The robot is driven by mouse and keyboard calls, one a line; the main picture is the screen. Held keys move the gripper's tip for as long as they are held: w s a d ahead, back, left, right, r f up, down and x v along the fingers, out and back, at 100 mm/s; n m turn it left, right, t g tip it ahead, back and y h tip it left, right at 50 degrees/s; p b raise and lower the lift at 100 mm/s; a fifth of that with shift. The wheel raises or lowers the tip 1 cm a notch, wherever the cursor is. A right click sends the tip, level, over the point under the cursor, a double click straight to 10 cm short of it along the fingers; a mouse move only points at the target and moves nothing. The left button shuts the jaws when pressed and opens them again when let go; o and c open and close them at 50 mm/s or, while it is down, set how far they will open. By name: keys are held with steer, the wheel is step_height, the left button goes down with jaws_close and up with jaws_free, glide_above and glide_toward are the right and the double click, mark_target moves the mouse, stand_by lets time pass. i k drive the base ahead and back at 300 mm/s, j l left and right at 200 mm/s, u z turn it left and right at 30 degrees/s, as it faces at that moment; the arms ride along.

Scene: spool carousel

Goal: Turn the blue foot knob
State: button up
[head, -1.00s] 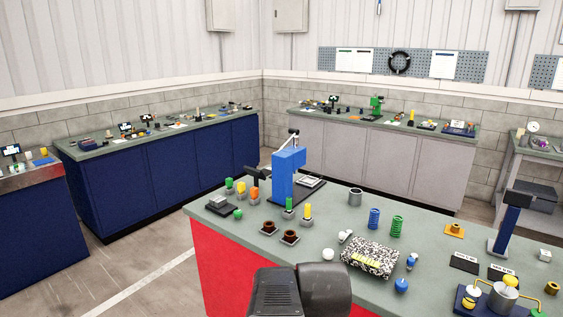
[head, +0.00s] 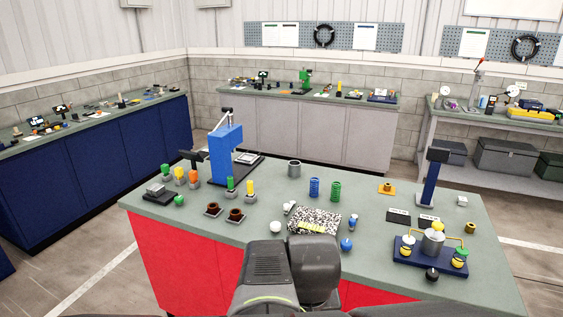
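A small blue ball-shaped knob (head: 347,244) stands on the grey-green bench top, to the right of the speckled block. A carousel-like fixture with a dark blue base (head: 409,254) stands at the bench's right end. It carries a silver cylinder (head: 432,242) with a yellow top and yellow arms with yellow-and-white pieces. A black round knob (head: 432,275) sits at the base's front edge. I cannot tell for sure which of these is the blue foot knob. Dark grey links of my arm rise at the bottom middle; my gripper's fingers do not show.
The red-fronted bench (head: 190,260) fills the foreground. A black-and-white speckled block (head: 314,220), blue and green springs, a blue press (head: 225,155) and a dark blue post (head: 431,180) stand on it. Open floor (head: 525,270) lies to the bench's right.

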mark_target(346, 245)
steer(key=z, duration=0.4)
steer(key=i+j, duration=0.25)
steer(key=i, duration=0.25)
steer(key=i+j, duration=0.25)
steer(key=i, duration=0.25)
